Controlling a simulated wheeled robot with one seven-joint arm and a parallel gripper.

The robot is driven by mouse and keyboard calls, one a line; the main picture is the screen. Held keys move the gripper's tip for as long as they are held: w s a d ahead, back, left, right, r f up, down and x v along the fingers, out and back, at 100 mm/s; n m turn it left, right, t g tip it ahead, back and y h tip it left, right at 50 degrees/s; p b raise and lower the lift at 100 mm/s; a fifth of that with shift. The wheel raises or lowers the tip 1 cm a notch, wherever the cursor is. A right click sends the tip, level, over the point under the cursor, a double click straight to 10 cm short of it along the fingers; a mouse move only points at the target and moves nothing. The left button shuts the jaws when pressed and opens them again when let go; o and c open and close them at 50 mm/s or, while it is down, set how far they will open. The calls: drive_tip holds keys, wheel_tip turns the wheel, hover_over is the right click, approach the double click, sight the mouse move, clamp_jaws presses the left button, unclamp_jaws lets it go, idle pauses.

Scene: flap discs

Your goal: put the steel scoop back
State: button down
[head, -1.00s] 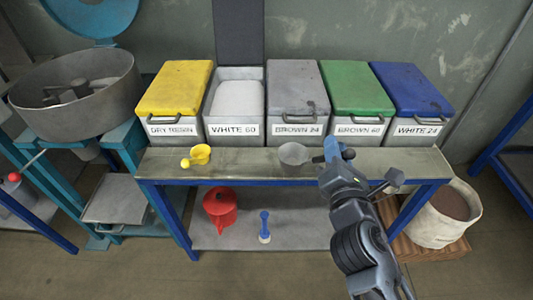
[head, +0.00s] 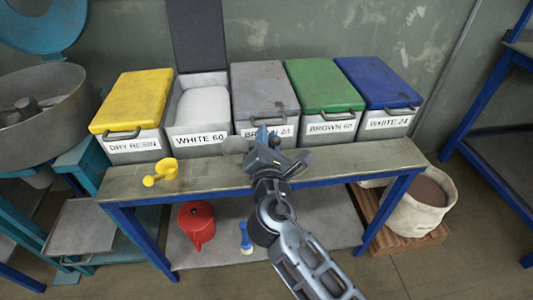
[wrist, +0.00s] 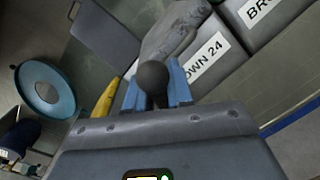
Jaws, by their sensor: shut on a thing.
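My gripper (head: 262,136) is shut on the steel scoop (head: 233,146). It holds the scoop above the bench shelf (head: 205,178), in front of the grey BROWN 24 bin. The scoop's grey bowl points left, towards the WHITE 60 bin (head: 199,135). In the wrist view, the dark rounded end of the scoop handle (wrist: 152,76) shows between the blue fingers. The scoop's bowl is not clear in that view. The WHITE 60 bin is open, with white grit inside.
The yellow DRY RESIN bin (head: 134,100), grey BROWN 24 bin (head: 263,87), green bin (head: 323,86) and blue bin (head: 376,82) are lidded. A yellow scoop (head: 164,169) lies on the shelf's left. The shelf's right part is clear.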

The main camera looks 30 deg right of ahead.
drive_tip(key=shift+f+b, duration=0.5)
drive_tip(key=shift+f, duration=1.5)
drive_tip(key=shift+f, duration=0.2)
drive_tip(key=c, duration=1)
unclamp_jaws()
drive_tip(key=b+v, duration=0.1)
drive_tip(key=v, duration=1.1)
drive_tip(key=shift+r, duration=0.2)
